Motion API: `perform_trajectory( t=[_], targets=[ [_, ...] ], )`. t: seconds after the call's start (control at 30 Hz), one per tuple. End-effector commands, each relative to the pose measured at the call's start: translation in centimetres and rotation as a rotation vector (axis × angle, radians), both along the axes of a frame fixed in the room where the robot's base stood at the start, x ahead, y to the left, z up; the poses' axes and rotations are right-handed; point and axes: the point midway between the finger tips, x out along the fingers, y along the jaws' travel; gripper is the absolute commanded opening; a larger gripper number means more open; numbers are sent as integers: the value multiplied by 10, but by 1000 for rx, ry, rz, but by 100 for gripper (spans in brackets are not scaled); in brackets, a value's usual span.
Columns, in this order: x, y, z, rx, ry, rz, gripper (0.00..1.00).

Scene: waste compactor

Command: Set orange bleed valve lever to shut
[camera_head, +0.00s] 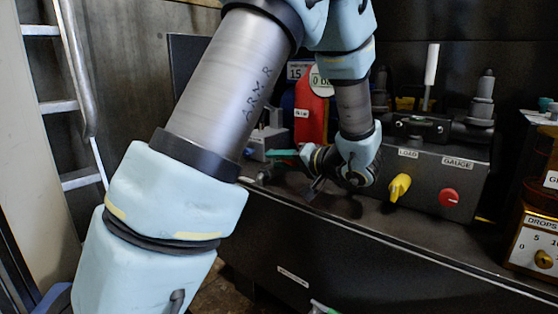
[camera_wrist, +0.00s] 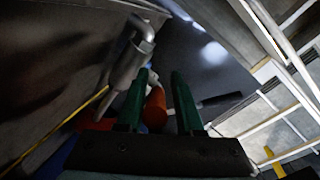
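An orange rounded piece (camera_wrist: 155,108), likely the bleed valve lever, shows between the fingers of my gripper (camera_wrist: 160,75) in the wrist view. The two dark green fingers are apart, one on each side of it. It appears nearer the left finger, with a gap to the right finger; I cannot tell its depth or whether they touch. A grey metal pipe or handle (camera_wrist: 131,62) is beside the left fingertip. In the head view my gripper is at the bench left of the yellow LOAD lever (camera_head: 400,187); no orange lever can be made out there.
A red GAUGE knob (camera_head: 449,197) sits on the dark control box (camera_head: 432,165), right of the LOAD lever. A red part (camera_head: 309,112) stands behind my arm. A DROPS dial box (camera_head: 535,243) is at the right. A ladder (camera_head: 58,106) is at the left.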

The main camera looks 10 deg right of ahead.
Motion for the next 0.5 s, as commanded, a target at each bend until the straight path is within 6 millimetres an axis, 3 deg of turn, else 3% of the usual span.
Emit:
perform_trajectory(
  t=[0.17,0.5],
  targets=[
    [-7,-6,3,1,1,-3,36],
    [-55,-46,18,1,1,-4,36]
  ],
)
